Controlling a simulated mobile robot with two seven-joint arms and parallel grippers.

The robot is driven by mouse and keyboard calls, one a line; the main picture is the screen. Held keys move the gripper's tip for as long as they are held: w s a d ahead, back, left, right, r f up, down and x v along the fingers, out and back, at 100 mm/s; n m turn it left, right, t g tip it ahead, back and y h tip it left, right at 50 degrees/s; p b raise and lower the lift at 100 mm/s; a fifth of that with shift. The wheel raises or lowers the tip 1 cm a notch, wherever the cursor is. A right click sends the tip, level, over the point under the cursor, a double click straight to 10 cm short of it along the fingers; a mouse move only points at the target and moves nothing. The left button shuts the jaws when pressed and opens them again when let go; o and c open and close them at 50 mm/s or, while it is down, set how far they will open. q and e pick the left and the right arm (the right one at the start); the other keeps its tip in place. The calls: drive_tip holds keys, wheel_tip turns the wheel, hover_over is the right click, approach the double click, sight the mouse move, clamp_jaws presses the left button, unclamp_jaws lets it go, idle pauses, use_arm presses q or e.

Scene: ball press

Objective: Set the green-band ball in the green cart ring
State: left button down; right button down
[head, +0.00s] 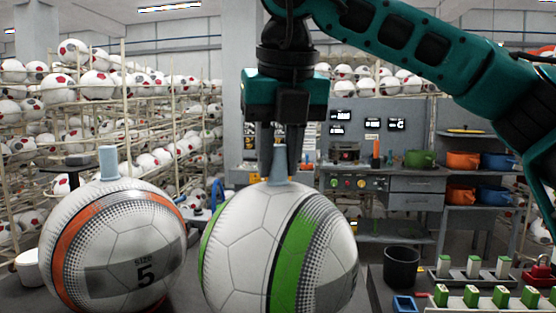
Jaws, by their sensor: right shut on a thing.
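The green-band ball (235,245) is large and white with a green stripe and stands in front, right of centre. A pale blue-grey stem (279,177) rises from its top. My right gripper (280,158) comes down from above and is shut on this stem. The orange-band ball (115,255), marked "SIZE 5", sits to its left with its own stem (108,162) free. I cannot make out the green cart ring. The undersides of both balls are cut off or hidden, so I cannot tell what they rest on. My left gripper is not in view.
A black bucket (401,268) and several green-and-white blocks (472,266) stand at the right. A grey workbench (415,184) with drawers and a shelf with orange pots (463,160) stand behind. Racks of balls (75,88) fill the left background.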

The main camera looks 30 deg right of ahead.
drive_tip(key=shift+f+b, duration=0.3)
drive_tip(key=c, duration=0.9)
unclamp_jaws()
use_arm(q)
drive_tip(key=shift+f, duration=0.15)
use_arm(e)
drive_tip(key=shift+r+p, duration=0.5)
use_arm(q)
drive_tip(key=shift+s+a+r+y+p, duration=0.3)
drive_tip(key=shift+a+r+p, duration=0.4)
drive_tip(key=shift+p, duration=0.4)
use_arm(e)
drive_tip(key=v, duration=1.1)
drive_tip(key=shift+s+r, duration=0.25)
drive_tip(key=shift+s, duration=0.05)
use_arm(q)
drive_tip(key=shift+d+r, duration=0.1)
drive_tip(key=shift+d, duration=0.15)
use_arm(e)
drive_tip(key=shift+a, duration=0.1)
